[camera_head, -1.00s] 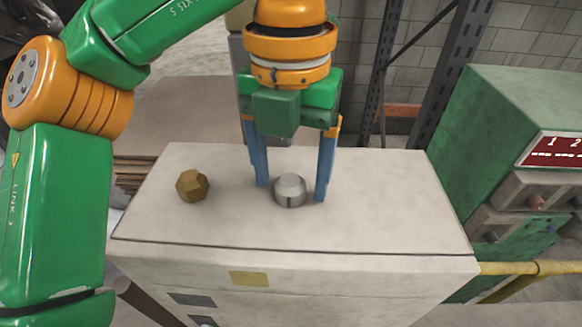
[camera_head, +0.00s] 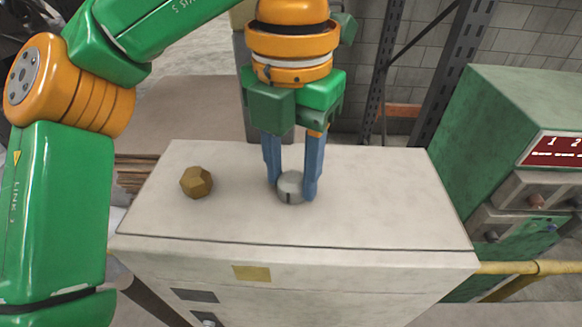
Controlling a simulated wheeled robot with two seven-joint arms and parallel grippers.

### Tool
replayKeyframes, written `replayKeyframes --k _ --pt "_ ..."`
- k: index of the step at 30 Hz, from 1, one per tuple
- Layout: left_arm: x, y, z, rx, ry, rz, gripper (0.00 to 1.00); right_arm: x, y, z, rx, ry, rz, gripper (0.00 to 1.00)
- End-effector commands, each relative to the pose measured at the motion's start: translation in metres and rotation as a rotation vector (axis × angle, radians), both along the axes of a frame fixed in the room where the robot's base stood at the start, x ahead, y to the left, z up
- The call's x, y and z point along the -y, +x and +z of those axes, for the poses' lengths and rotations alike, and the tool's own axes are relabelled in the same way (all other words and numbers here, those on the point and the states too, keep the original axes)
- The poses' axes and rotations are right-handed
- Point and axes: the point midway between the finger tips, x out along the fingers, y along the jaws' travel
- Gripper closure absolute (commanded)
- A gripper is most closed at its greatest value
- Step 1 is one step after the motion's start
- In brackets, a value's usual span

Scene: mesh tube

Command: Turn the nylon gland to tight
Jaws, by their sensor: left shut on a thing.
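The nylon gland, a light grey round cap (camera_head: 290,187), sits on the top of the pale cabinet (camera_head: 230,225), near its middle. A dark mark shows on its front side. My left gripper (camera_head: 292,190) points down from above with its two blue fingers on either side of the gland. It is shut on the gland. The right finger covers part of the gland's right side. My right gripper is not in view.
A brown faceted knob (camera_head: 196,182) stands on the cabinet top to the left of the gland. A green control box (camera_head: 480,130) with a red display stands at the right. A yellow pipe (camera_head: 530,268) runs below it. The cabinet top's right part is clear.

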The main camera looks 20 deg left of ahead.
Motion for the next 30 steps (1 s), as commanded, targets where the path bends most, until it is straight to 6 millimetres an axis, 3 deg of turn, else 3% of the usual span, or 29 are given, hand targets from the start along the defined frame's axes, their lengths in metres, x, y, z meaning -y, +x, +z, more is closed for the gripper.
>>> replayKeyframes --k 30 --pt "0.0002 0.0002 -0.0009 0.000 0.002 -0.961 1.00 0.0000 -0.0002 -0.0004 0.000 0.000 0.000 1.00"
